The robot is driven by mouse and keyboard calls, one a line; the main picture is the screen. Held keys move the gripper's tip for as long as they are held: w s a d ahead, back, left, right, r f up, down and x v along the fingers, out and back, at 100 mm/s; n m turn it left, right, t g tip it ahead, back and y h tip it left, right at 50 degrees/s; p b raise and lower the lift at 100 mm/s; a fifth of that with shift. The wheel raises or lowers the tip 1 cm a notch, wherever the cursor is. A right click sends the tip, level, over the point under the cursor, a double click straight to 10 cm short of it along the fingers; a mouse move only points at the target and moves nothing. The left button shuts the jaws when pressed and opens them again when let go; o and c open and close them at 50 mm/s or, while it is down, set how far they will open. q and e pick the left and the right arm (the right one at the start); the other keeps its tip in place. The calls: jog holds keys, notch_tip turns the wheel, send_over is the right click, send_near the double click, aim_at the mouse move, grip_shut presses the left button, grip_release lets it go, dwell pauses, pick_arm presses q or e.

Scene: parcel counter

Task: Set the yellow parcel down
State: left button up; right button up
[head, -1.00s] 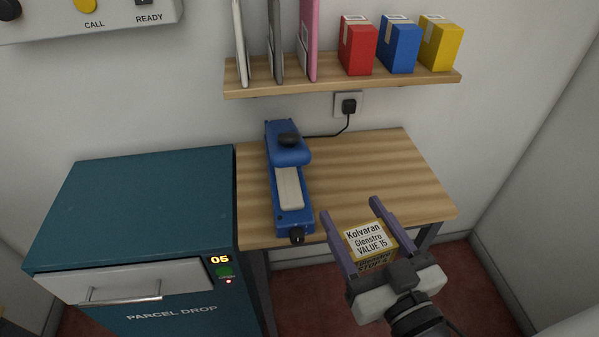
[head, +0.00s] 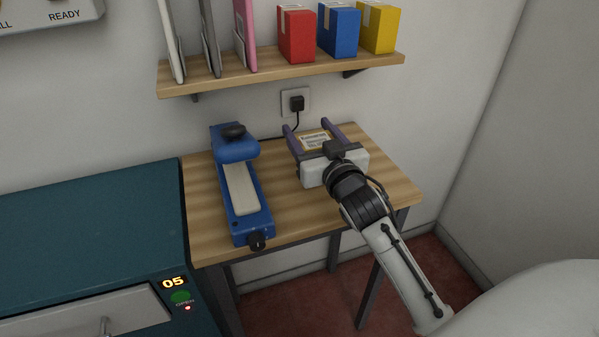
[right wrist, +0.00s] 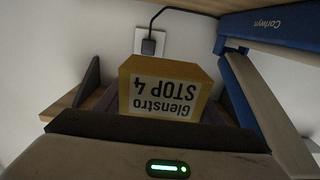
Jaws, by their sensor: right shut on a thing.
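The yellow parcel (head: 317,140) is between the fingers of my right gripper (head: 307,129), over the back part of the wooden table (head: 300,217). The gripper is shut on it. In the head view the gripper body hides most of the parcel, and its pale label shows from above. In the right wrist view the parcel (right wrist: 165,78) fills the middle, and its label reads "Glenstro STOP 4" upside down. I cannot tell whether its underside touches the tabletop. My left gripper is not in view.
A blue sealing device (head: 240,185) stands on the table left of the gripper. A wall shelf (head: 285,70) above holds red, blue and yellow boxes and upright folders. A black plug (head: 297,103) is in the wall behind. A teal parcel-drop cabinet (head: 90,225) stands left. The table's front right is clear.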

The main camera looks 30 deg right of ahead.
notch_tip(320, 180, down, 8)
jog(key=shift+f+b, duration=0.1)
jog(key=shift+b, duration=0.7)
jog(key=shift+f, duration=0.1)
jog(key=o, duration=1.2)
jog(key=shift+c, duration=0.2)
